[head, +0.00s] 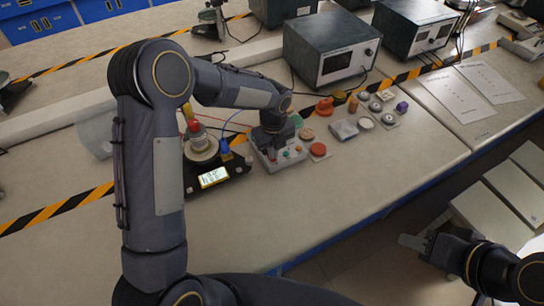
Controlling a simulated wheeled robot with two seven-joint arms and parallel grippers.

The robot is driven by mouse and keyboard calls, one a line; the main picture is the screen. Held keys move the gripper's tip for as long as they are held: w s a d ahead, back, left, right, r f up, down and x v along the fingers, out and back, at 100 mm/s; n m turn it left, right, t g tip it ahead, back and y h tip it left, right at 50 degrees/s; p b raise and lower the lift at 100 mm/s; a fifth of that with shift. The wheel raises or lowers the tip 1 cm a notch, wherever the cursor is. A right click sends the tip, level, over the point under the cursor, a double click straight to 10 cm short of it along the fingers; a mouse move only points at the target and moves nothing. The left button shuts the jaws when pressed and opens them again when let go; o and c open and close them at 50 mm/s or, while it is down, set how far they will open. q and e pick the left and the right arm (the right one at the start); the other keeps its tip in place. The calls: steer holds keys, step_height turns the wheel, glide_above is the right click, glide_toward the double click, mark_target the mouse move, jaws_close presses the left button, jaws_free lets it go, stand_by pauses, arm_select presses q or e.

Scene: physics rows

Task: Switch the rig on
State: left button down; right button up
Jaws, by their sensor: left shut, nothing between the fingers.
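A small light-grey control box (290,164) with small coloured buttons sits on the bench. My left gripper (271,155) points down at the left part of its top; it is shut and empty. Its tips hide part of the box, and I cannot tell whether they touch it. A dark device with a lit display (213,177) stands left of the box, carrying a round pale part and a red-and-grey piece (195,130) on top. My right gripper (412,242) is low at the right, off the bench edge; its finger opening is unclear.
Two dark instrument boxes (333,61) (415,27) stand behind. Paper sheets (488,80) lie at right. The bench front (270,225) is clear.

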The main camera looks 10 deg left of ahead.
arm_select(q)
steer(key=shift+f+b, duration=0.95)
steer(key=shift+f, duration=0.3)
steer(key=shift+r, duration=0.15)
step_height(320, 180, up, 4)
steer(key=p, duration=0.3)
steer(key=shift+f, duration=0.25)
step_height(320, 180, up, 4)
steer(key=p, duration=0.2)
steer(key=shift+f+p, duration=0.2)
steer(key=shift+p, duration=0.1)
steer(key=shift+r, duration=0.15)
